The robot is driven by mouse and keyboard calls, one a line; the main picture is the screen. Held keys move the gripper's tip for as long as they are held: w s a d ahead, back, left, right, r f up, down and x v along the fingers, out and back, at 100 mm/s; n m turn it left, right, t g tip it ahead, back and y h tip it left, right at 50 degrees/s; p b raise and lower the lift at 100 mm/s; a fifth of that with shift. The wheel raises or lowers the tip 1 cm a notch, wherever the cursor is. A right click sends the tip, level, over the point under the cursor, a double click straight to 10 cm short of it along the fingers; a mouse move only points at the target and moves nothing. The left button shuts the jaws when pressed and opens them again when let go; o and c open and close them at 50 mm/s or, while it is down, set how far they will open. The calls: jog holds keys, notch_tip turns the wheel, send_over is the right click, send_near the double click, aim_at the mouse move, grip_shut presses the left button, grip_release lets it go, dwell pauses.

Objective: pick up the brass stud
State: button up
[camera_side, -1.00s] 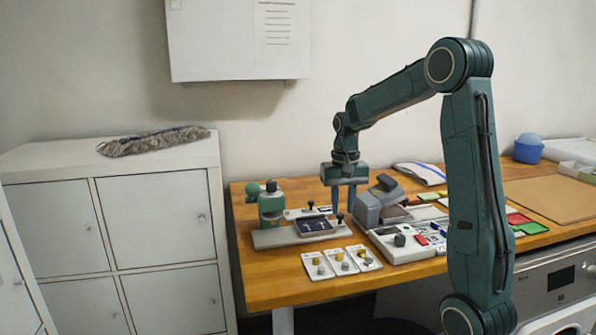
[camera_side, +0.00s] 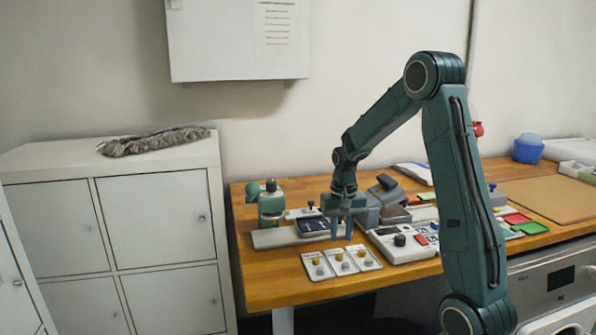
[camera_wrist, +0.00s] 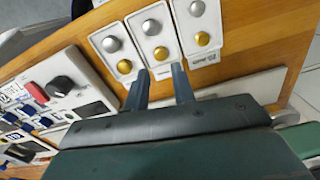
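Three white cards lie side by side, each with one brass and one silver stud. In the wrist view the brass studs are on the left card (camera_wrist: 124,66), the middle card (camera_wrist: 161,53) and the right card (camera_wrist: 203,38). In the side view the middle brass stud (camera_side: 339,257) is partly close under my gripper (camera_side: 341,236). My gripper also shows in the wrist view (camera_wrist: 160,70), its two fingers apart with nothing between them. The fingertips point toward the middle card's brass stud and appear above it, not touching.
A grey panel with a black knob (camera_side: 400,240) and a red switch lies right of the cards. A dark tray (camera_side: 312,225) on a grey base and a green device (camera_side: 270,203) stand behind. Bare wooden tabletop (camera_side: 275,285) lies left of the cards.

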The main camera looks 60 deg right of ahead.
aim_at(339, 255)
jog(key=shift+f, duration=0.25)
jog(key=shift+f, duration=0.1)
jog(key=shift+a+f, duration=0.1)
jog(key=shift+f, duration=2.4)
jog(key=shift+c, duration=0.3)
grip_shut()
